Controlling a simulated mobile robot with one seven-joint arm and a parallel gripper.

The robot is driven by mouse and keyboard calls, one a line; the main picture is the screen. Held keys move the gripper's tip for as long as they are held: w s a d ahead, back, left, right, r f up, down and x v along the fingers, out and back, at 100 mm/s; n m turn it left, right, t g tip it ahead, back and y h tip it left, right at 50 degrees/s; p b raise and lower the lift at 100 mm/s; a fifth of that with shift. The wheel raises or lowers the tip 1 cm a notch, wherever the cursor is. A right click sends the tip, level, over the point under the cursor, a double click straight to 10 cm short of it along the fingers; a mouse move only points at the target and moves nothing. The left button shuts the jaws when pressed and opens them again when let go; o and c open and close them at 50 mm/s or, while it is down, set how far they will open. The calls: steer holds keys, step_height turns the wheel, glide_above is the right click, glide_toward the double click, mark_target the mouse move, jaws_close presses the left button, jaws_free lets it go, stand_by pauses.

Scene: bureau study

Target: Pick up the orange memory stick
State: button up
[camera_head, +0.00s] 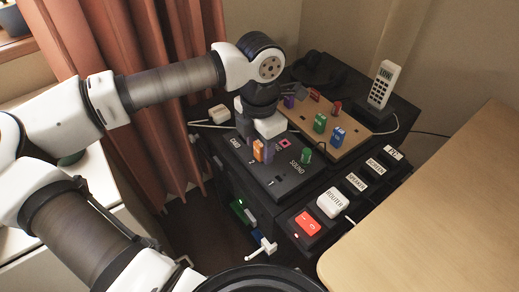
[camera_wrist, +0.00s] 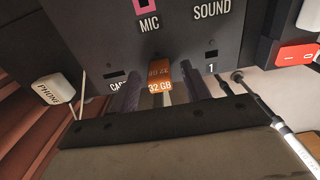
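The orange memory stick (camera_head: 258,150) stands upright on the black panel (camera_head: 290,185) near the CARD lettering. In the wrist view the stick (camera_wrist: 160,74) shows its orange body and a white "32 GB" label, against the panel. My gripper (camera_head: 256,152) reaches down over the panel at the stick. In the wrist view the two dark fingers of my gripper (camera_wrist: 164,88) lie either side of the stick, with a narrow gap on each side. The gripper is open, with the stick between its fingers. Where the stick meets the panel is not clear.
A green plug (camera_head: 305,156) stands beside the SOUND lettering. A brown board (camera_head: 350,140) behind holds green, blue, red and purple pieces. A white handset (camera_head: 383,84) stands at the back. A power strip with a ROUTER plug (camera_head: 331,203) and red switch (camera_head: 308,223) lies right, near a wooden desk (camera_head: 440,210).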

steer(key=c, duration=0.9)
